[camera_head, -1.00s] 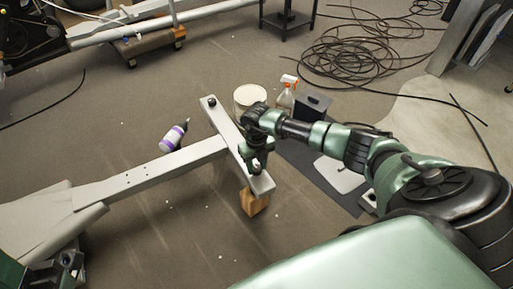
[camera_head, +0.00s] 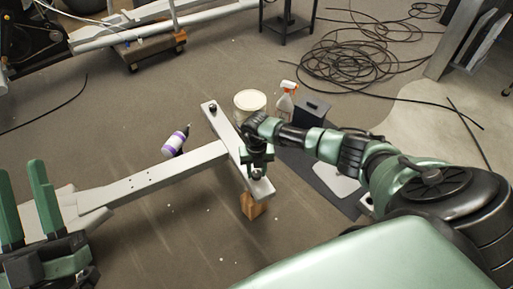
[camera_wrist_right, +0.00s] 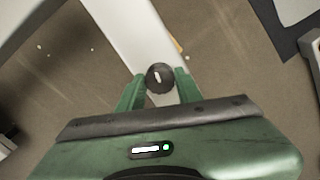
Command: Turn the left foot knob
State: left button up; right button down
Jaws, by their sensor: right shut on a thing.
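A pale grey T-shaped frame (camera_head: 150,180) has a crossbar (camera_head: 228,136) with a dark knob at each end. The far knob (camera_head: 213,108) is free. My right gripper (camera_head: 256,172) points down at the crossbar's near end and is shut on the near knob there. In the right wrist view, the round dark knob (camera_wrist_right: 160,77), with a light mark on top, sits between the two green fingers (camera_wrist_right: 160,88). My left gripper (camera_head: 22,185) is at the lower left, with its green fingers apart and nothing between them.
A wooden block (camera_head: 254,206) stands under the crossbar's near end. A purple-and-white bottle (camera_head: 174,143) is left of the crossbar. A white bucket (camera_head: 249,101), a spray bottle (camera_head: 285,103) and a black box (camera_head: 312,110) stand behind it. Coiled cable (camera_head: 365,60) lies farther back.

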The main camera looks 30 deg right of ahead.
aim_at(257, 172)
jog(key=shift+w, duration=0.1)
jog(key=c, duration=0.9)
grip_release()
jog(key=shift+c, duration=0.2)
jog(key=shift+r, duration=0.1)
jog(key=shift+r, duration=0.25)
notch_tip(257, 172, up, 4)
jog(key=shift+p, duration=1.1)
notch_tip(257, 172, up, 3)
jog(key=shift+f+p, duration=0.1)
jog(key=shift+p, duration=0.4)
jog(key=shift+r, duration=0.2)
pick_arm(q)
jog(key=w+f+g+y, duration=0.2)
jog(key=f+g, duration=0.6)
jog(key=f, duration=0.5)
jog(key=shift+w+a+f+y, duration=0.2)
jog(key=shift+w+a+y, duration=0.25)
jog(key=shift+w, duration=0.3)
